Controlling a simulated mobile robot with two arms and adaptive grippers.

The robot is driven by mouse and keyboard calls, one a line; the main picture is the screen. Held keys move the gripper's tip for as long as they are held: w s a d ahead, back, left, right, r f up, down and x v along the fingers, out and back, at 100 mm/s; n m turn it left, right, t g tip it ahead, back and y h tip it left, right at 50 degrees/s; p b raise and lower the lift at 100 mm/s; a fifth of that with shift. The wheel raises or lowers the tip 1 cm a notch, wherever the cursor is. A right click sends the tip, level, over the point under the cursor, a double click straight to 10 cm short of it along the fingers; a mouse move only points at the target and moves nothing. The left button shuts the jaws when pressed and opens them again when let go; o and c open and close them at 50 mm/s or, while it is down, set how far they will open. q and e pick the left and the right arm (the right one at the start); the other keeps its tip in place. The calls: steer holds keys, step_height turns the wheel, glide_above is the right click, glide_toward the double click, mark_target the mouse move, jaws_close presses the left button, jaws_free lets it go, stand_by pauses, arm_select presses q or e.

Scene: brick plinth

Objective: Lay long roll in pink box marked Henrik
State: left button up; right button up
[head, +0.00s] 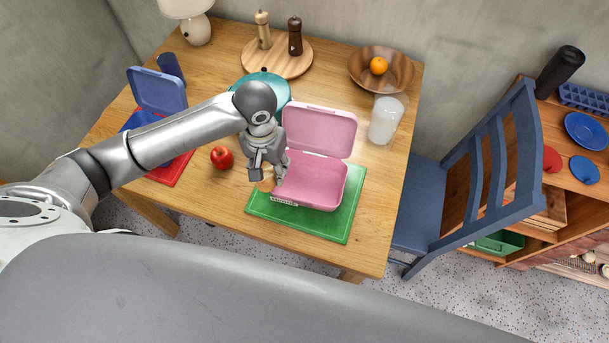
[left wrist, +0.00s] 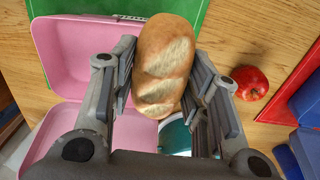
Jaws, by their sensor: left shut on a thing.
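The long roll (left wrist: 165,65), a scored golden-brown loaf, is between the fingers of my left gripper (left wrist: 160,90), which is shut on it. In the head view my left gripper (head: 266,172) is at the left edge of the pink box, and only a small part of the roll (head: 266,186) shows below the fingers. The pink box (head: 320,185) stands with its lid up on a green mat (head: 335,225), and its inside looks empty. A small white label (head: 285,203) is on its front, too small to read. My right gripper is not in view.
A red apple (head: 221,157) lies left of my left gripper. A blue box (head: 157,92) with its lid up stands on a red mat (head: 172,170). A glass (head: 386,120) stands right of the pink lid. A teal dish (head: 270,85) is behind my arm.

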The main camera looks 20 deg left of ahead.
arm_select(q)
glide_above(301, 184)
step_height(301, 184, down, 7)
steer(key=shift+r+p, duration=0.1)
steer(key=shift+p, duration=0.25)
steer(key=shift+f, duration=1.75)
steer(key=shift+f, duration=0.15)
steer(key=o, duration=0.9)
step_height(301, 184, up, 12)
steer(key=shift+w+r, duration=0.1)
steer(key=shift+r, duration=0.1)
